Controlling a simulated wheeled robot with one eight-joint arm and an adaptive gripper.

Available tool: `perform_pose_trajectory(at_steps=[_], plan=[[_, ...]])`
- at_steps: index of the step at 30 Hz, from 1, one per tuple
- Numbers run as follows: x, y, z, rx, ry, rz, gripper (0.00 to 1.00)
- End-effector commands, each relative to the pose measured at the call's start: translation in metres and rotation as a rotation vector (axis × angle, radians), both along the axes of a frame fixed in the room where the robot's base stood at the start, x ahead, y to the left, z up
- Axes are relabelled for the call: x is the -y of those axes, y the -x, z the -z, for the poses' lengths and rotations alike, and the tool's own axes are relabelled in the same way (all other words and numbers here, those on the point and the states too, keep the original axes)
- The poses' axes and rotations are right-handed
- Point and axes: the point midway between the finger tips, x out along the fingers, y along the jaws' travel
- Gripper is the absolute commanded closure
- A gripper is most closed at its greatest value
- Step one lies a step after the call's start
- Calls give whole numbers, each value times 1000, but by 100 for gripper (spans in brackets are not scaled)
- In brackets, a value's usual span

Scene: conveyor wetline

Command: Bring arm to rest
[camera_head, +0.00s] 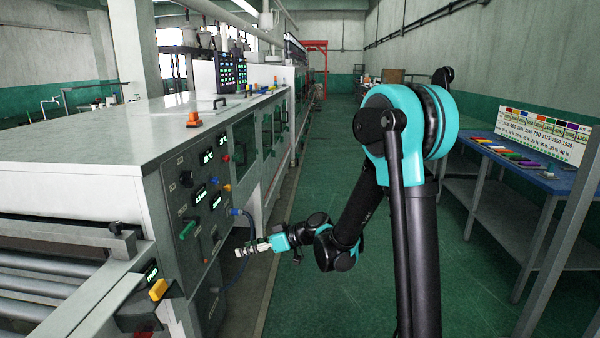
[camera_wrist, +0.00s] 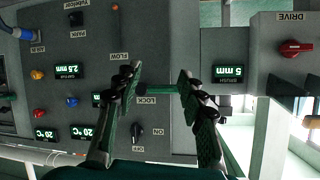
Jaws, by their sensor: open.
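My arm reaches down and to the left in the head view, its black and teal links ending in my gripper (camera_head: 243,251) in front of the grey control panel (camera_head: 171,209). In the wrist view my gripper (camera_wrist: 160,80) is open, its two dark fingers spread toward the panel (camera_wrist: 84,104). A green handle (camera_wrist: 168,90) appears between the fingertips; I cannot tell whether they touch it. The green handle also shows on the panel in the head view (camera_head: 188,229). A black knob (camera_wrist: 137,131) marked ON and OFF is near the left finger. Nothing is held.
The long machine (camera_head: 95,140) fills the left side, with rollers (camera_head: 40,285) in front. A blue hose (camera_head: 249,228) hangs by the panel close to my gripper. A blue-topped table (camera_head: 530,174) with coloured items stands right. The green aisle floor (camera_head: 318,135) is clear.

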Motion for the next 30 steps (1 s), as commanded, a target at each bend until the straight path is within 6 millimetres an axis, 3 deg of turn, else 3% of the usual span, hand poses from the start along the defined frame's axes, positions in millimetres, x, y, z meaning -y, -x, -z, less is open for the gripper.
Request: perform_pose_trajectory(at_steps=[1, 11, 21, 25, 30], plan=[[21, 7, 2, -34, 45, 41, 60], [157, 64, 33, -282, 338, 390, 60], [297, 147, 70, -472, 568, 857, 60], [332, 171, 78, -507, 617, 997, 60], [353, 186, 83, -525, 644, 1087, 60]])
